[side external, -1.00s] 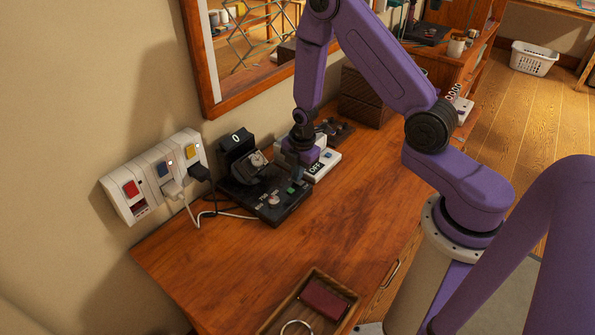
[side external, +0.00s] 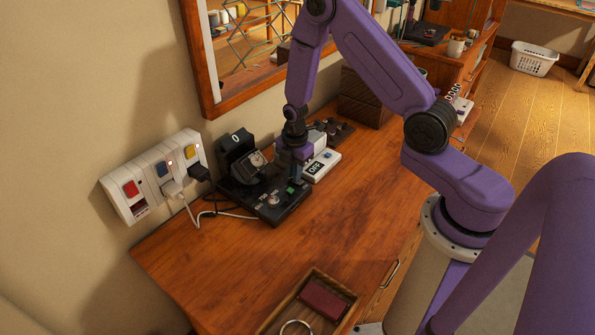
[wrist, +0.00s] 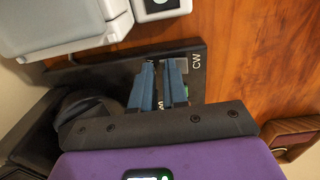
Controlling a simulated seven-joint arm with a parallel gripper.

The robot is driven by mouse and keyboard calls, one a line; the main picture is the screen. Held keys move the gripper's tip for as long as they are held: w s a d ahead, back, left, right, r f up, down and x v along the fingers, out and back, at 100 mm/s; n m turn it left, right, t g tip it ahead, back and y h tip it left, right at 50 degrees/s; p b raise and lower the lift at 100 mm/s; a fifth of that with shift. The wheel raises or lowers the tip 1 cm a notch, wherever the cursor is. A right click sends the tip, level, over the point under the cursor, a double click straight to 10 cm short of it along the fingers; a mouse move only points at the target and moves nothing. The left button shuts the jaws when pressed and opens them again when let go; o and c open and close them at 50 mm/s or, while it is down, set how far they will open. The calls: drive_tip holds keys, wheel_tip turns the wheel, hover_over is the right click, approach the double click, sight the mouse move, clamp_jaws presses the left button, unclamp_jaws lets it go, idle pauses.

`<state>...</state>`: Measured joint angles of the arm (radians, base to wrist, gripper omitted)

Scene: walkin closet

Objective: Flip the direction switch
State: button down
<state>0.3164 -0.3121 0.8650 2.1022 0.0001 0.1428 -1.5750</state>
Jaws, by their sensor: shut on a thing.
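The black winder-like device (side external: 265,207) sits on the wooden desk against the wall, with a dial and a "0" display at its back. Its flat panel carries white lettering and knobs, and "CW" shows on the panel (wrist: 196,88) in the wrist view. My gripper (side external: 294,179) points down at the right end of this panel. In the wrist view my gripper's blue fingers (wrist: 160,68) are close together over the panel beside the "CW" mark, shut on the direction switch. The switch itself is hidden between the fingers, so its position cannot be told.
A white "OFF" box (side external: 322,166) stands close to the right of my gripper. A wall socket strip (side external: 155,175) with plugs and cables is at left. A dark wooden box (side external: 365,102) is behind. A tray (side external: 267,328) lies at the front; the middle desk is clear.

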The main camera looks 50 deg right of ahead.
drive_tip(key=shift+s+f, duration=0.25)
drive_tip(key=shift+f, duration=0.2)
drive_tip(key=shift+s, duration=0.9)
drive_tip(key=shift+r, duration=0.15)
drive_tip(key=shift+w+r, duration=0.15)
drive_tip(key=shift+r, duration=0.15)
wheel_tip(320, 180, up, 14)
drive_tip(key=w, duration=0.1)
drive_tip(key=shift+w, duration=0.2)
